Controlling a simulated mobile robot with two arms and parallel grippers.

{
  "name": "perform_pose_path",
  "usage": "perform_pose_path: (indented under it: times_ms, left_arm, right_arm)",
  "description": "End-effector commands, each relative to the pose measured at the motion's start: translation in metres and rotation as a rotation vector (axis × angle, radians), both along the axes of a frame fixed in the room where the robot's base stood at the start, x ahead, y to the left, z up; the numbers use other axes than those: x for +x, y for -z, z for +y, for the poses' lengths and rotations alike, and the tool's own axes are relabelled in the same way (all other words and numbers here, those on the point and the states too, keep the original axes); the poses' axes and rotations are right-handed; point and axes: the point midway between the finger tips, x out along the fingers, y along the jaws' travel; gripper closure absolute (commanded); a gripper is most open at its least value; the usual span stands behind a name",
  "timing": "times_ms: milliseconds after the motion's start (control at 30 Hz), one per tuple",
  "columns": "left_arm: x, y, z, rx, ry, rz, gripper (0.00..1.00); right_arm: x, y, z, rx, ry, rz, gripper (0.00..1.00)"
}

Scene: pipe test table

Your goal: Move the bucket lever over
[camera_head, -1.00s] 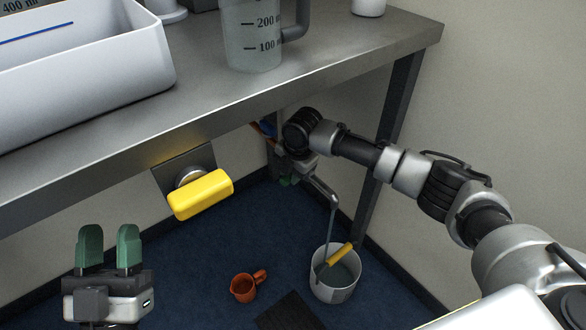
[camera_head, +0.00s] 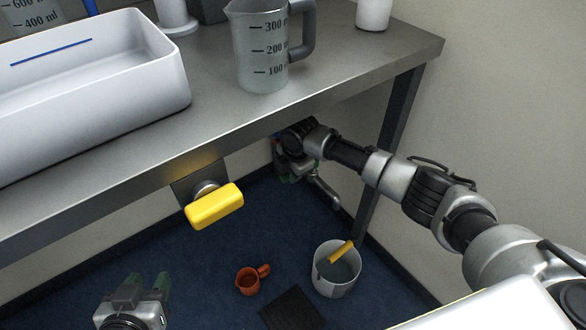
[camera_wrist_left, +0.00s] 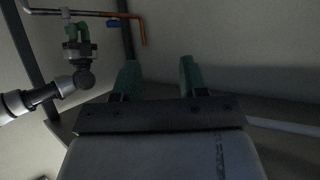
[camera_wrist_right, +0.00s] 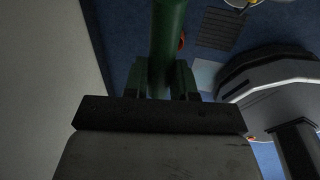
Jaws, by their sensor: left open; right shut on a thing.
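My right gripper (camera_wrist_right: 162,75) is under the table at the pipework and shut on a green bar (camera_wrist_right: 168,30), seen between its fingers in the right wrist view; I take this as the lever. In the head view the gripper (camera_head: 290,168) is partly hidden by the arm and table.
A yellow block (camera_head: 214,206) on a round mount juts out below the table edge. A red cup (camera_head: 247,283) and a dark grating (camera_head: 292,310) are on the floor. A white tub (camera_head: 150,95) and measuring jug (camera_head: 262,70) stand on the table.

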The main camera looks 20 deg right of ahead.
Motion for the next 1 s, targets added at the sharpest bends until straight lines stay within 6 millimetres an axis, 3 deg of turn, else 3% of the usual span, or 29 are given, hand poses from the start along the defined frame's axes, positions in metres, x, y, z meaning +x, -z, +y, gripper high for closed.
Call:
perform_pose_path:
  times_ms: [400,433,567,1000]
  left_arm:
    - [-0.0039,0.0047,0.0020,0.010,-0.003,0.042,0.57]
    - [-0.0039,0.0047,0.0020,0.010,-0.003,0.042,0.57]
    - [-0.0038,0.0047,0.0019,0.010,-0.003,0.042,0.57]
    - [-0.0090,0.0082,0.0046,0.022,-0.007,0.093,0.57]
  right_arm:
    - [0.0021,-0.0013,-0.0005,-0.001,0.016,-0.004,1.00]
    - [0.0021,-0.0013,-0.0005,-0.001,0.015,-0.004,0.69]
    - [0.0017,-0.0009,-0.0004,0.000,0.014,-0.003,0.50]
    - [-0.0001,-0.0080,-0.0007,0.000,0.011,-0.001,0.49]
